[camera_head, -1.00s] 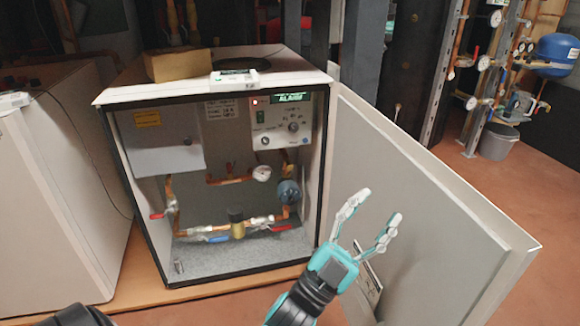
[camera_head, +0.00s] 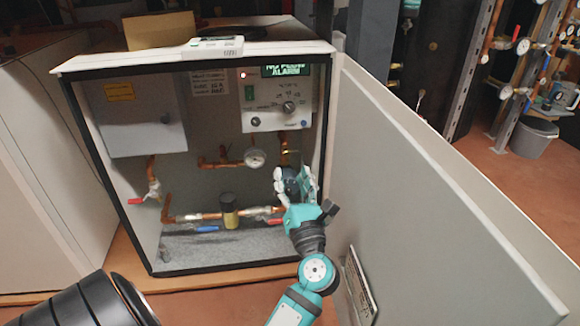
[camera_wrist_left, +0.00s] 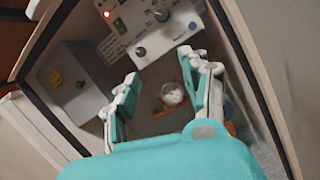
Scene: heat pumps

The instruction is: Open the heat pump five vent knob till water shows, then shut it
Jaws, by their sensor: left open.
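The open heat pump cabinet (camera_head: 330,120) holds copper pipes, valves and a control panel (camera_head: 275,100) whose green display reads NO FLOW ALARM. A round pressure gauge (camera_head: 254,158) sits mid-cabinet; in the left wrist view the gauge (camera_wrist_left: 172,94) shows between the fingers. A dark round pump (camera_head: 291,184) is partly hidden behind my left gripper (camera_head: 295,178). That gripper is open, with its fingers around or in front of the pump; contact cannot be told. In the left wrist view, nothing is held between its fingertips (camera_wrist_left: 165,75). I cannot make out the vent knob or any water.
The cabinet door (camera_head: 430,190) stands open on the right, close to my arm. A grey bucket (camera_head: 533,138) stands far right.

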